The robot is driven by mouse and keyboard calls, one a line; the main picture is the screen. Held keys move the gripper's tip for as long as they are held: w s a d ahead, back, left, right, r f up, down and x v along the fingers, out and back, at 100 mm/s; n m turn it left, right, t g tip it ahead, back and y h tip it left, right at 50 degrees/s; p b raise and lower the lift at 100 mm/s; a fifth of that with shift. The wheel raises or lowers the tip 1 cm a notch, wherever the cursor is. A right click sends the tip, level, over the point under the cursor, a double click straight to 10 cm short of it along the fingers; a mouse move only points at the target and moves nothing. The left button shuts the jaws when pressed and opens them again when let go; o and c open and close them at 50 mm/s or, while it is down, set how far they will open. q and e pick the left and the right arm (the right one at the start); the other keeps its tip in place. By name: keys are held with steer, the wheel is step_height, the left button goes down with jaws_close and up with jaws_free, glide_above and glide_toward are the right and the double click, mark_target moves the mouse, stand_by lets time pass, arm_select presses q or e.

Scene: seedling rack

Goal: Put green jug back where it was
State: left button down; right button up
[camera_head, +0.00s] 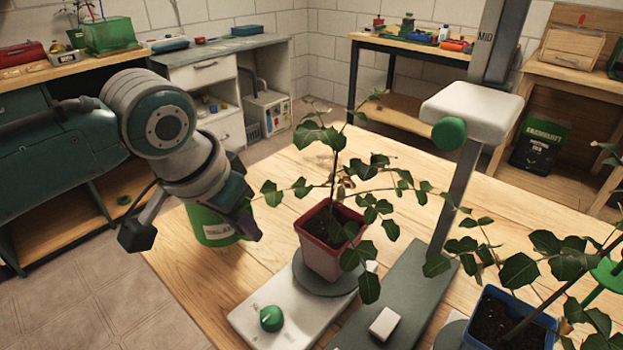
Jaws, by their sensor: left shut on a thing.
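The green jug (212,228) is at the left end of the wooden table, with a pale label on its side. My left gripper (192,230) comes down over it from the left, with one dark finger on each side, and is shut on it. The gripper and wrist hide the jug's upper part. I cannot tell whether its base touches the tabletop or is slightly above it. My right gripper is not in view.
A red pot (325,245) with a leafy plant stands on a white scale-like base (285,312) just right of the jug. A grey stand (460,195) rises behind it. A blue pot (505,325) with another plant is at front right. Bare tabletop (190,290) lies in front of the jug.

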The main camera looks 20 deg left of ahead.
arm_select(q)
steer(key=shift+f+b, duration=0.55)
steer(key=shift+f, duration=1.35)
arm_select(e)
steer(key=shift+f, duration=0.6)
arm_select(q)
steer(key=shift+f, duration=0.15)
steer(key=c, duration=0.9)
jaws_free()
